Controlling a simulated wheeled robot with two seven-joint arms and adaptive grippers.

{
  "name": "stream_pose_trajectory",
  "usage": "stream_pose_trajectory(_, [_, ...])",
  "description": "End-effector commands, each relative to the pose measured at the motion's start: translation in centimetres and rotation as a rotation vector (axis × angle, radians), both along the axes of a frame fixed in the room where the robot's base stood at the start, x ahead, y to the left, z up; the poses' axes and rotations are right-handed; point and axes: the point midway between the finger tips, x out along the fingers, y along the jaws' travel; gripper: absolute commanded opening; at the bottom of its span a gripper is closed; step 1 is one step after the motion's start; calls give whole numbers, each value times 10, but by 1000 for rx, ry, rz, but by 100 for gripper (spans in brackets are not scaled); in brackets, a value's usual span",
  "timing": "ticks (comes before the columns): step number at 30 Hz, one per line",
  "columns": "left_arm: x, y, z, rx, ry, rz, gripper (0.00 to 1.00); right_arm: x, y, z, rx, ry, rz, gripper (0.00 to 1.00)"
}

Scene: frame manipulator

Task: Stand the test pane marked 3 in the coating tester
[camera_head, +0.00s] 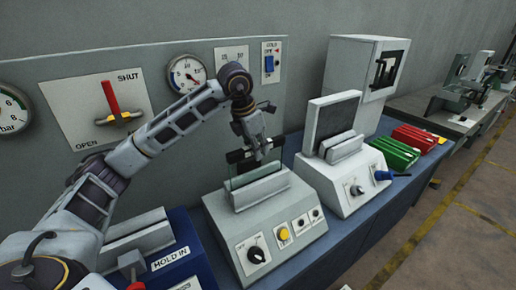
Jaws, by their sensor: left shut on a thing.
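A clear, green-edged glass pane (235,181) with a dark strip along its top stands roughly upright at the slotted grey holder of a light grey bench unit (229,222). This unit has a dial, a yellow button and small knobs. My left gripper (258,154) comes down from above and is shut on the pane at its top strip. The pane's lower edge is hidden by the holder, so I cannot tell how deep it sits. No number is readable on the pane. My right gripper is not in view.
Right of it stands a white unit (350,190) with a dark upright panel, then red (413,138) and green (394,153) racks. A blue "HOLD IN" unit (182,273) is at left. The gauge panel (60,75) with a red-handled valve rises behind.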

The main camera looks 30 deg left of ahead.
Motion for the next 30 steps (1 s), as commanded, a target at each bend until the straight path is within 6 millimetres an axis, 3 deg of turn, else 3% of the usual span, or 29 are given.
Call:
stream_pose_trajectory(18, [0, 0, -4, 0, 0, 0, 0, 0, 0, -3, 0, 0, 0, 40])
stream_pose_trajectory(19, [0, 0, -4, 0, 0, 0, 20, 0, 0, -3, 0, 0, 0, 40])
stream_pose_trajectory(24, [0, 0, -4, 0, 0, 0, 42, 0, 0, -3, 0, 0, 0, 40])
stream_pose_trajectory(30, [0, 0, -4, 0, 0, 0, 44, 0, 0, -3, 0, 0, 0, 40])
